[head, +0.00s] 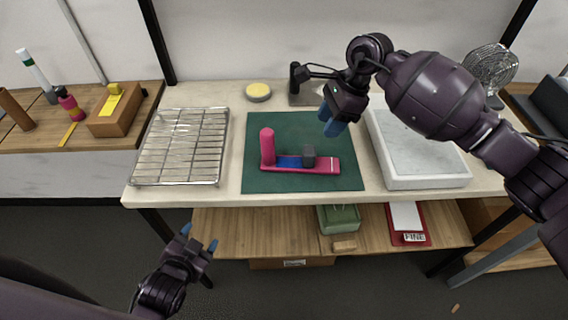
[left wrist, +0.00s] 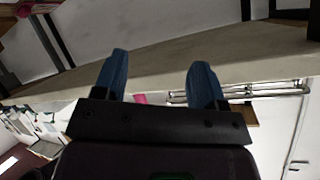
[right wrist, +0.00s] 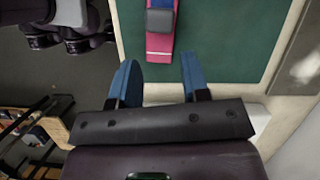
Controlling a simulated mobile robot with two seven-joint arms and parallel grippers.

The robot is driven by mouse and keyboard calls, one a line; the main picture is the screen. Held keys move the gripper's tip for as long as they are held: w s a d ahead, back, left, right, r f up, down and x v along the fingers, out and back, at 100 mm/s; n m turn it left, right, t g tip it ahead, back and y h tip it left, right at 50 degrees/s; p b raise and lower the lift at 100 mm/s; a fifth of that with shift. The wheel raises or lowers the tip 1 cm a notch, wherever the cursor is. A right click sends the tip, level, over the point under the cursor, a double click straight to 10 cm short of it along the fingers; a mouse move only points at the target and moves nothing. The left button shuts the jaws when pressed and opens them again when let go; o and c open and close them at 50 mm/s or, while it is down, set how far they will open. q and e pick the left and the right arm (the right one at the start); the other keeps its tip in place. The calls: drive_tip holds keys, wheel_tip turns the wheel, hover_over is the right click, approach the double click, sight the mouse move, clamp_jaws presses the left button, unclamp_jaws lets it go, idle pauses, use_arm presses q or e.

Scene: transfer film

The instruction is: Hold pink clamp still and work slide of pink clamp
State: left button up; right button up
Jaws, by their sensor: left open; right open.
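The pink clamp (head: 328,165) lies on the dark green mat (head: 345,124) on the table. It has an upright pink post (head: 267,146) at its left end, a blue strip (head: 288,161) along it and a dark grey slide block (head: 309,155). In the right wrist view the slide block (right wrist: 160,21) and the pink end of the clamp (right wrist: 160,44) show beyond the fingers. My right gripper (head: 333,121) is open and empty, above the mat's back right, apart from the clamp. My left gripper (head: 199,239) is open and empty in front of the table, below its edge.
A wire rack (head: 182,147) stands left of the mat and a white-grey slab (head: 420,150) right of it. A yellow round item (head: 258,91) and a dark stand (head: 305,92) sit at the back. A lower shelf (head: 275,231) holds a green bin (head: 338,219).

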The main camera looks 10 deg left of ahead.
use_arm(q)
drive_tip(key=w+d+r+m, duration=0.1)
drive_tip(key=d+m, duration=0.1)
drive_tip(key=m, duration=0.1)
drive_tip(key=w+d+r+m+t, duration=0.1)
drive_tip(key=r+m, duration=0.1)
drive_tip(key=m, duration=0.2)
drive_tip(key=w+d+r+m+t+h, duration=0.1)
drive_tip(key=w+d+r+m, duration=0.1)
drive_tip(key=m, duration=0.1)
drive_tip(key=shift+d+m, duration=0.3)
drive_tip(key=m+t+y, duration=0.1)
drive_tip(key=m+t, duration=0.2)
drive_tip(key=m, duration=1.2)
approach(267, 143)
drive_tip(key=f+y, duration=0.1)
drive_tip(key=w+d+f+y, duration=0.2)
drive_tip(key=y, duration=0.1)
drive_tip(key=shift+w+f, duration=0.1)
drive_tip(key=shift+w, duration=0.1)
drive_tip(key=shift+w+d+f+g+y, duration=0.15)
drive_tip(key=shift+d+y, duration=0.1)
drive_tip(key=shift+y, duration=0.35)
drive_tip(key=shift+w+d+f+g+y, duration=0.15)
drive_tip(key=shift+d+y, duration=0.1)
drive_tip(key=shift+y, duration=0.35)
drive_tip(key=shift+x, duration=5.4)
drive_tip(key=shift+c, duration=0.5)
